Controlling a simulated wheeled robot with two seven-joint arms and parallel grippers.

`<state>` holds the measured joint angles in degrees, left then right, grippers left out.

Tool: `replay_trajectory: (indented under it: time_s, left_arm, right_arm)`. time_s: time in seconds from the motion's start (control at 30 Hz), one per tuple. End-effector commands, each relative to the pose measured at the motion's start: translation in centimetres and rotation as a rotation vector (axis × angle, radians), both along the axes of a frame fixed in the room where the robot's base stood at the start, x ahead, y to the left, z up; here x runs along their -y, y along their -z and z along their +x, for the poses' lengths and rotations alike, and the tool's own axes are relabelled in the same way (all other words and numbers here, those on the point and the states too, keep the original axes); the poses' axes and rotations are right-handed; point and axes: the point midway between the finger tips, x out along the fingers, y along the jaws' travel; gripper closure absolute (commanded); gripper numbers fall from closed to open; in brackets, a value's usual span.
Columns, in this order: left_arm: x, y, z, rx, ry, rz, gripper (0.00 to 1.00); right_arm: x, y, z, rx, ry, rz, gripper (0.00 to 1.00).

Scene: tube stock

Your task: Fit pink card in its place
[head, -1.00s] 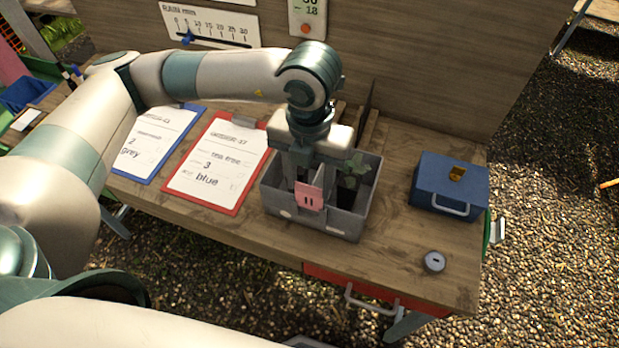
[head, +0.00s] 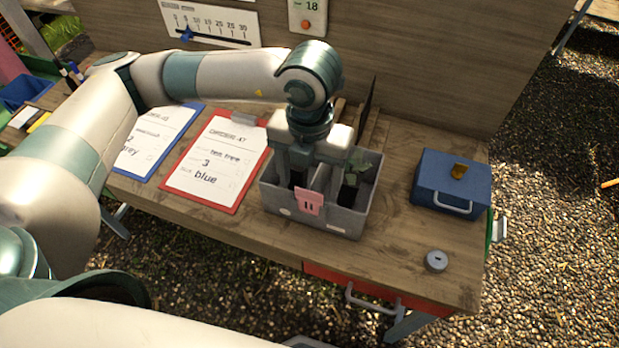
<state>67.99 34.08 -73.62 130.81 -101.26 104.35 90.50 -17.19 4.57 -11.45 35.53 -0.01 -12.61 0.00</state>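The pink card (head: 309,203), with dark marks on it, is upright at the front wall of a grey divided box (head: 345,222) on the table. My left gripper (head: 314,180) points down over the box, just behind and above the card. Its fingers look spread apart, with the box divider showing between them. The fingertips are partly hidden inside the box. A green plant (head: 357,165) stands in the right compartment, partly covered by the gripper. My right gripper is out of view.
A red clipboard (head: 232,201) and a blue clipboard (head: 154,176) lie left of the box. A blue case (head: 436,183) and a small grey round piece (head: 435,261) are to its right. A board wall (head: 420,70) stands behind. Table between box and case is clear.

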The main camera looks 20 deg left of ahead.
Motion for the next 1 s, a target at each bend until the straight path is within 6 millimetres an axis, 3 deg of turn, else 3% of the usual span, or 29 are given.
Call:
replay_trajectory:
  time_s: [0.27, 0.47, 1.0]
  left_arm:
    - [0.0, -0.4, 0.1, 0.002, 0.000, 0.000, 0.33]
    - [0.1, -2.3, 0.1, 0.004, 0.001, -0.002, 0.33]
    - [0.0, -12.5, 0.2, 0.005, 0.000, 0.000, 0.33]
  right_arm:
    - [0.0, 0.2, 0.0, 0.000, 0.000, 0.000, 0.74]
    - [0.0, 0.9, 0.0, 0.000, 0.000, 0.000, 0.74]
    - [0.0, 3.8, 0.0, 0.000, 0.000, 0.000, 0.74]
